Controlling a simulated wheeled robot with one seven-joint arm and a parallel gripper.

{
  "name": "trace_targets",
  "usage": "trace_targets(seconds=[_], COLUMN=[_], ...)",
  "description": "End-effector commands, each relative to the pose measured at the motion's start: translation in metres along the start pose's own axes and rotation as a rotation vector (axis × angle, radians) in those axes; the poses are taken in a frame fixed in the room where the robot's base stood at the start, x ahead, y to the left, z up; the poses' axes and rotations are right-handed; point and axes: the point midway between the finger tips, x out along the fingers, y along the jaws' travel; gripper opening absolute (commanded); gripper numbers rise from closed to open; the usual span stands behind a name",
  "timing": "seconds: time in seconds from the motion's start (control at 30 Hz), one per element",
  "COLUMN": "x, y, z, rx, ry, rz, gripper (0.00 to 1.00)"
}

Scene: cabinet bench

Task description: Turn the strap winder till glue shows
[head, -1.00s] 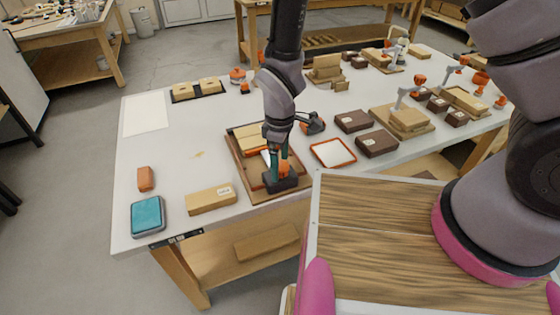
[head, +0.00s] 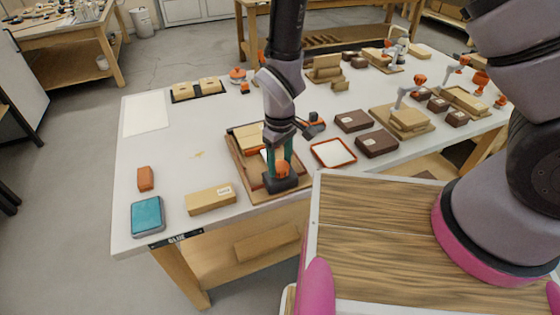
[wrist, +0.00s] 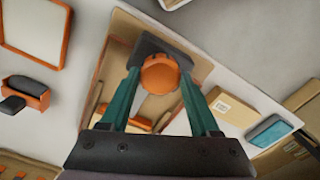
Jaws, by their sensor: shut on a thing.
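The strap winder has an orange knob (head: 282,169) on a dark block (head: 279,183), at the near end of a wooden board (head: 243,165) by the table's front edge. My gripper (head: 280,163) points down with its teal fingers on either side of the knob, shut on it. In the wrist view the round knob (wrist: 160,74) sits between the fingertips. A black label strip (head: 176,239) on the table's front edge reads what looks like "GLUE" in white letters. The strap's path is hidden.
A wooden block with a label (head: 210,200), a teal-topped box (head: 147,216) and an orange block (head: 145,178) lie left of the board. A red-rimmed tray (head: 333,152) and dark boxes (head: 376,143) lie right. The table's left middle is clear.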

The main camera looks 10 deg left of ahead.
Motion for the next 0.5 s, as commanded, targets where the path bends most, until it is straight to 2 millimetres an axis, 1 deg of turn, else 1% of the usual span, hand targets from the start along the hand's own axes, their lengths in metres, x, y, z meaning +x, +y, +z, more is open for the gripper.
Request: trace_targets(seconds=[0.1, 0.37, 0.4, 0.43, 0.47, 0.5], x=[-0.0003, -0.0004, -0.0004, -0.0004, -0.0004, -0.0004], y=[-0.0002, -0.0001, -0.0001, -0.0001, -0.0001, -0.0001], z=[-0.0001, -0.0001, -0.0001, -0.0001, -0.0001, -0.0001], rx=[0.041, 0.042, 0.042, 0.041, 0.041, 0.041], ry=[0.0, 0.0, 0.0, 0.0, 0.0, 0.0], rz=[0.0, 0.0, 0.0, 0.0, 0.0, 0.0], gripper=[0.07, 0.07, 0.78, 0.89, 0.93, 0.93])
